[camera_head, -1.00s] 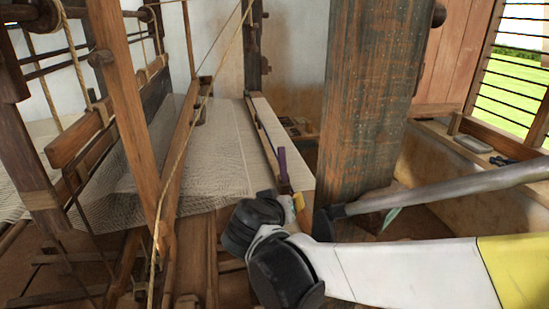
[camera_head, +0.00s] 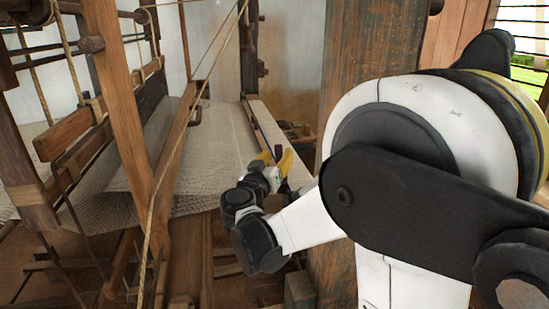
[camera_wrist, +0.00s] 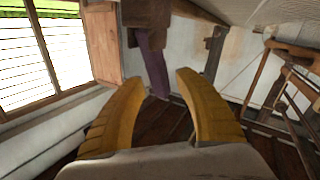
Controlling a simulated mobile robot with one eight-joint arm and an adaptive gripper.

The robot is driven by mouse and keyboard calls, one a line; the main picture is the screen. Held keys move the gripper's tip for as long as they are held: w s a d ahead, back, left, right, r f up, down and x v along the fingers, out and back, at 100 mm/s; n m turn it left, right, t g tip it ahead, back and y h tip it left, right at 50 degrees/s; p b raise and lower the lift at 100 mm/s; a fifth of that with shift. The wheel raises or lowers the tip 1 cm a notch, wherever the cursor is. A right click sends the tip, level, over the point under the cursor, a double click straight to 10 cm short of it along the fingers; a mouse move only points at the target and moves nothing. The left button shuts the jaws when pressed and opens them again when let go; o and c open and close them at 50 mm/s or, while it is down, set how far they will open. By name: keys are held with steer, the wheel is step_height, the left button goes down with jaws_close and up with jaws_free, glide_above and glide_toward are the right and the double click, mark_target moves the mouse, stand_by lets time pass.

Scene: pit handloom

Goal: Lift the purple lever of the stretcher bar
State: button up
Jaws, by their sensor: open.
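The purple lever (camera_head: 279,151) is at the near end of the thin stretcher bar (camera_head: 254,121), along the cloth's edge. In the head view it is mostly hidden by my gripper (camera_head: 273,157). In the wrist view the lever (camera_wrist: 156,72) is a narrow purple strip lined up with the gap between the yellow fingers of my gripper (camera_wrist: 159,80). The fingers are spread apart, one on each side of the lever in the picture. I cannot tell how far the lever is in depth, and I see no clear contact.
The woven cloth (camera_head: 215,140) spreads left of the bar, with a pale beam (camera_head: 270,130) on its right. A thick wooden post (camera_head: 350,75) stands close to my arm. Loom frame timbers (camera_head: 120,90) and a rope fill the left.

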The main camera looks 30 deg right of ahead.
steer(key=shift+w+d, duration=0.5)
steer(key=shift+d, duration=0.05)
jaws_close()
steer(key=shift+w+d+r+n+g+y+p, duration=0.15)
steer(key=shift+w+n+g+y+p, duration=0.25)
steer(key=shift+p, duration=0.6)
steer(key=shift+w+f+n+g+y+p, duration=0.2)
steer(key=shift+f+n+g+y+p, duration=0.1)
steer(key=shift+f+g+p, duration=0.15)
jaws_free()
steer(key=shift+f, duration=0.1)
